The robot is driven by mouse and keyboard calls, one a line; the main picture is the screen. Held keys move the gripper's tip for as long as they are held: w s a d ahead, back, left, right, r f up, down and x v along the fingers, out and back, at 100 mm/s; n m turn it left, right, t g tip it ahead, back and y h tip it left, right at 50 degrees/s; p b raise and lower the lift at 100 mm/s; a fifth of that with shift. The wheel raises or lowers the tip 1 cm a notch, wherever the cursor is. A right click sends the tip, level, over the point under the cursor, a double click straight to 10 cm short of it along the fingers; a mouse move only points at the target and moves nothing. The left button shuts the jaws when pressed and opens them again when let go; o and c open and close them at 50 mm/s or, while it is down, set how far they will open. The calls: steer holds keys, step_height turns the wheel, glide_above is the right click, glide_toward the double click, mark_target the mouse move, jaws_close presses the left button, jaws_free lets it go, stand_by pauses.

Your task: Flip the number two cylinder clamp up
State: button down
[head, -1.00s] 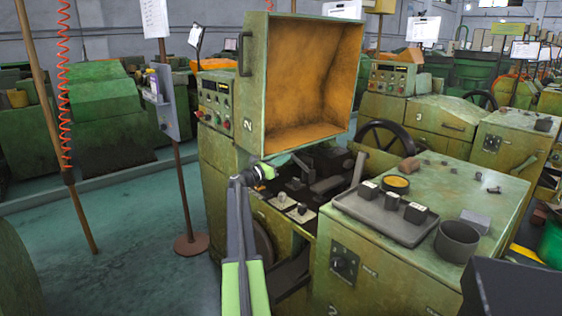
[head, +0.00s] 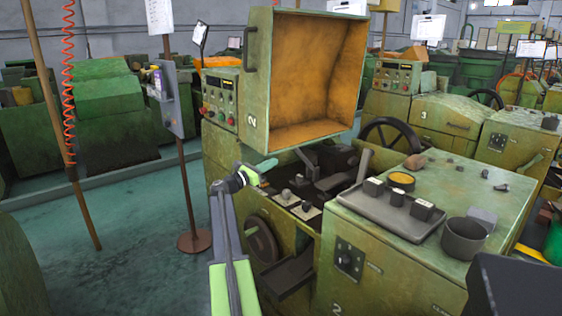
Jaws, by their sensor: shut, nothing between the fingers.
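The machine marked 2 has its green hood (head: 257,85) raised, showing an orange inside. Below the hood is an open bay with dark metal levers and blocks (head: 325,165); one dark lever (head: 305,163) stands tilted there. I cannot tell for sure which part is the cylinder clamp. My gripper (head: 271,163), bright green, is at the bay's left edge, under the hood's lower left corner. It is shut and empty, apart from the levers. Two small knobs on pale plates (head: 296,201) lie just right of and below it.
A green cabinet (head: 400,250) right of the bay carries a grey tray (head: 375,213) with black blocks and a dark cup (head: 463,240). A black handwheel (head: 388,140) stands behind. A pole with a round base (head: 194,241) stands left.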

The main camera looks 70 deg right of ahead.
steer(key=v, duration=0.2)
steer(key=shift+w+a+r, duration=0.2)
steer(key=shift+a+r, duration=0.05)
steer(key=shift+a, duration=0.2)
